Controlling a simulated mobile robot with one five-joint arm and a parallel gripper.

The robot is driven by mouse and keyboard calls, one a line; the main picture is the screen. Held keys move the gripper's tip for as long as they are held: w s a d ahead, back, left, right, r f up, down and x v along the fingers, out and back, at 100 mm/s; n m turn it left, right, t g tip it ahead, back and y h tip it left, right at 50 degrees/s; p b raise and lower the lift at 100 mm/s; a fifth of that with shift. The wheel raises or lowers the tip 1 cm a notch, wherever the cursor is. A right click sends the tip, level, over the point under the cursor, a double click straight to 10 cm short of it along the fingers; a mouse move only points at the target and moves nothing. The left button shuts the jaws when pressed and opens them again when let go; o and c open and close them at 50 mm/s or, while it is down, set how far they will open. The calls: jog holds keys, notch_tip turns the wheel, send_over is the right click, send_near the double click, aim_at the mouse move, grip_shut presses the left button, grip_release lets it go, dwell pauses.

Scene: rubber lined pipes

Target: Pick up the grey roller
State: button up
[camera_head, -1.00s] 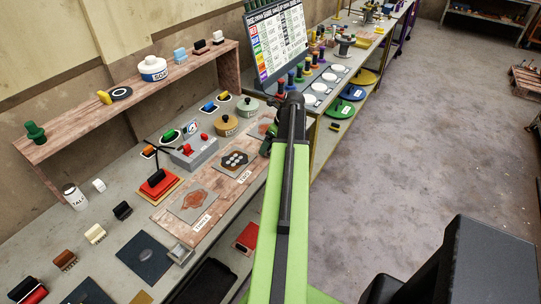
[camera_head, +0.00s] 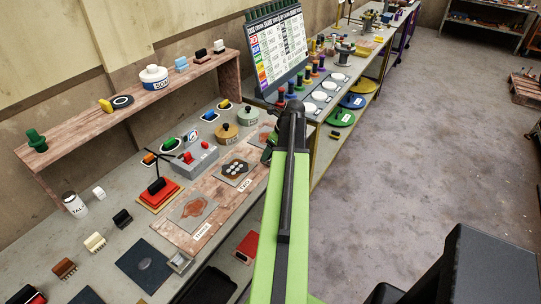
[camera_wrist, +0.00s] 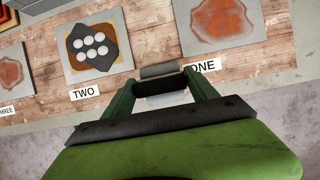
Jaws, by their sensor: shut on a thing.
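My gripper (camera_wrist: 160,88) is shut on the grey roller (camera_wrist: 158,71) above the front edge of the wooden board. The roller shows as a grey cylinder with a black part below it, between my green fingers; a pale part shows lower still. In the head view my gripper (camera_head: 268,150) is beyond my green arm, which hides most of it, and the roller cannot be made out there.
The wooden board (camera_head: 218,212) carries labelled plates ONE, TWO and THREE; plate TWO (camera_wrist: 95,46) has several white discs. Behind are a grey box with red knobs (camera_head: 196,160), lidded pots (camera_head: 227,133) and a raised shelf (camera_head: 110,118). The floor at right is mostly clear.

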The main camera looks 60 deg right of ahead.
notch_tip(320, 180, up, 5)
jog(key=p, duration=0.4)
jog(key=shift+f+p, duration=0.1)
jog(key=shift+p, duration=0.25)
jog(key=s+d+r+p, duration=0.2)
jog(key=s, duration=0.1)
jog(key=s+d+r+p, duration=0.1)
jog(key=s+r+p, duration=0.1)
jog(key=s, duration=0.1)
jog(key=s+d+r+p, duration=0.2)
jog(key=s, duration=0.2)
jog(key=shift+s+d+r, duration=0.1)
jog(key=shift+d, duration=0.2)
